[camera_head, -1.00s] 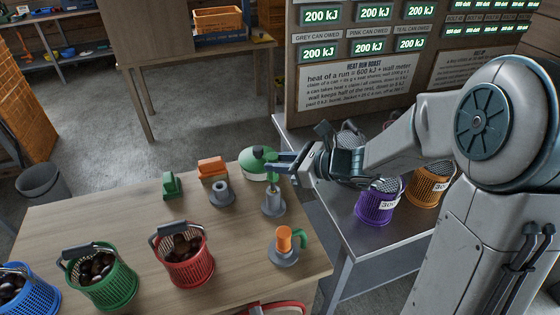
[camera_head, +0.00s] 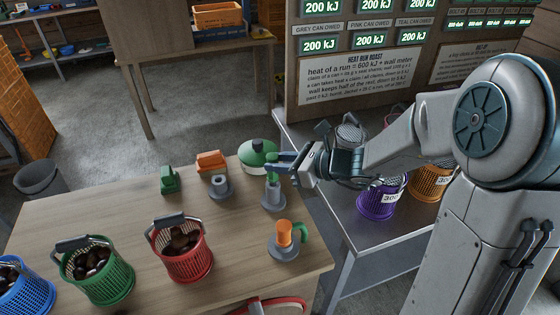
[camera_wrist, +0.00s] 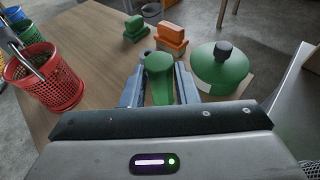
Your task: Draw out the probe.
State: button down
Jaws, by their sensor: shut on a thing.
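The probe (camera_head: 272,178) has a green handle and stands above a grey round-based holder (camera_head: 273,202) near the table's right edge. My gripper (camera_head: 280,166) is shut on the green handle from the right. In the wrist view the handle (camera_wrist: 159,76) shows upright between the two fingers of my gripper (camera_wrist: 160,92). The lower end of the probe is at the holder's neck in the head view. How deep it sits cannot be told.
A green lidded dome (camera_head: 259,154) is just behind the probe. An orange cup-like piece (camera_head: 284,234) on a grey base stands in front. A grey holder (camera_head: 220,188), an orange block (camera_head: 211,161) and a green block (camera_head: 168,180) are left. Baskets include a red one (camera_head: 183,252).

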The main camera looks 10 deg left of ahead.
jog(key=shift+f+b, duration=0.85)
jog(key=shift+f, duration=0.2)
jog(key=c, duration=1)
grip_release()
jog(key=shift+c, duration=0.2)
jog(key=shift+r, duration=0.1)
jog(key=p+v, duration=0.1)
jog(key=v, duration=1.2)
jog(key=shift+s+d, duration=0.15)
jog(key=shift+d, duration=0.25)
jog(key=s+d+n+g+h+p, duration=0.1)
jog(key=s+n+g+h+p, duration=0.3)
jog(key=s+n+h, duration=0.55)
jog(key=s+d+r+n+t+h+p, duration=0.2)
jog(key=d+n, duration=0.6)
jog(key=n, duration=0.4)
jog(key=s+r+h, duration=0.1)
jog(key=s+h, duration=0.1)
jog(key=shift+s+r, duration=0.3)
jog(key=shift+r, duration=0.05)
